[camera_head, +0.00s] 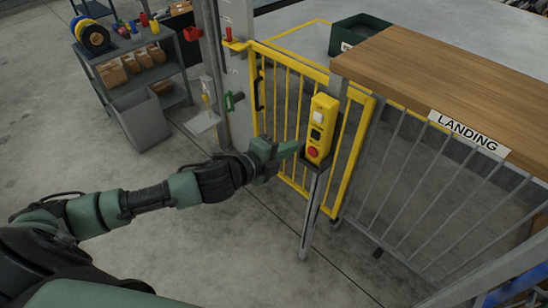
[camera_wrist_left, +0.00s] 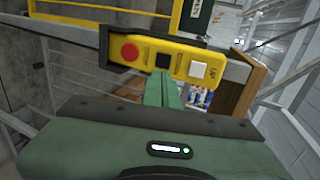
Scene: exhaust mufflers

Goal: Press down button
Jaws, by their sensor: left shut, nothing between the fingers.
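The yellow control box (camera_head: 320,129) stands upright on a grey post. It has a white button (camera_head: 319,117) at the top, a black button (camera_head: 315,134) in the middle and a red button (camera_head: 313,152) at the bottom. The left wrist view shows the same red (camera_wrist_left: 130,52), black (camera_wrist_left: 163,60) and white (camera_wrist_left: 198,69) buttons. Labels beside them are too small to read surely. My left gripper (camera_head: 298,146) is shut and empty, its green fingertips (camera_wrist_left: 164,76) close to the box by the black button. Contact cannot be told. My right gripper is out of view.
A yellow gate (camera_head: 291,87) stands behind the box. A wooden-topped counter (camera_head: 450,75) with a LANDING sign (camera_head: 469,132) and grey railings is at the right. A shelf cart (camera_head: 150,72) and grey bin (camera_head: 143,120) stand at the left. Concrete floor is open in front.

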